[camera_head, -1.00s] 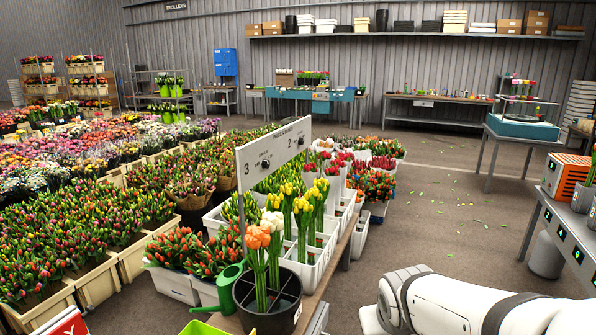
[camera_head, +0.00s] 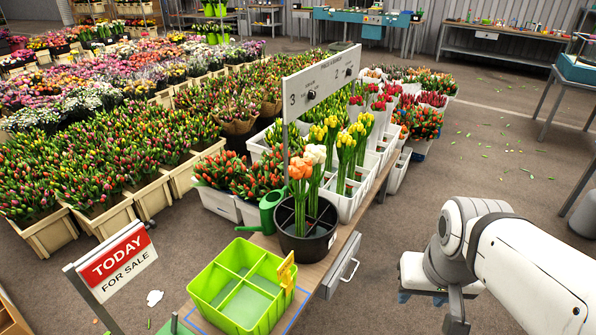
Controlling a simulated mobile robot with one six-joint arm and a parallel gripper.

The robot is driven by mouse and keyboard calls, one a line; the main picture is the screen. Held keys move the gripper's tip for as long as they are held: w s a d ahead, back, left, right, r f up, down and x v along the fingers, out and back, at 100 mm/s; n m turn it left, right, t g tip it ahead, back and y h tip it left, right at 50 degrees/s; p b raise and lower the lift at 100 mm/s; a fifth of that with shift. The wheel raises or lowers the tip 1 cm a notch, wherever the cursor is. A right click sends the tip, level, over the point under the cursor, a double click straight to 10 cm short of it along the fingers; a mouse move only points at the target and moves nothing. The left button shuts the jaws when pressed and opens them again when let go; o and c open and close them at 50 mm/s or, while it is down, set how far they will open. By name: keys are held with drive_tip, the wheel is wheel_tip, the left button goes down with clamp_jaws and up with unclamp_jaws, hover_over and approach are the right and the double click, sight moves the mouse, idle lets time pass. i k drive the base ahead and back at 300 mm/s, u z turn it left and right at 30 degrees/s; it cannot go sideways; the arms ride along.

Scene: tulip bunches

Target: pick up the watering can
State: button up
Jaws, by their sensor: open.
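The green watering can (camera_head: 268,212) stands on the wooden bench just left of a round black bucket (camera_head: 307,240). Its spout points left, and its right side is partly hidden by the bucket. My gripper (camera_head: 422,298) is at the lower right, pointing down, with its dark fingers apart and nothing seen between them. It is well to the right of the can and apart from it, beyond the bench edge.
The bucket holds orange and white tulips. A lime-green divided tray (camera_head: 238,290) sits in front of the can. A sign board (camera_head: 318,82) on a post rises behind the bucket. White crates (camera_head: 352,198) of tulips stand behind. Open floor (camera_head: 500,190) lies right.

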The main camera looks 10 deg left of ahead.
sight(268, 203)
drive_tip(key=u, duration=0.8)
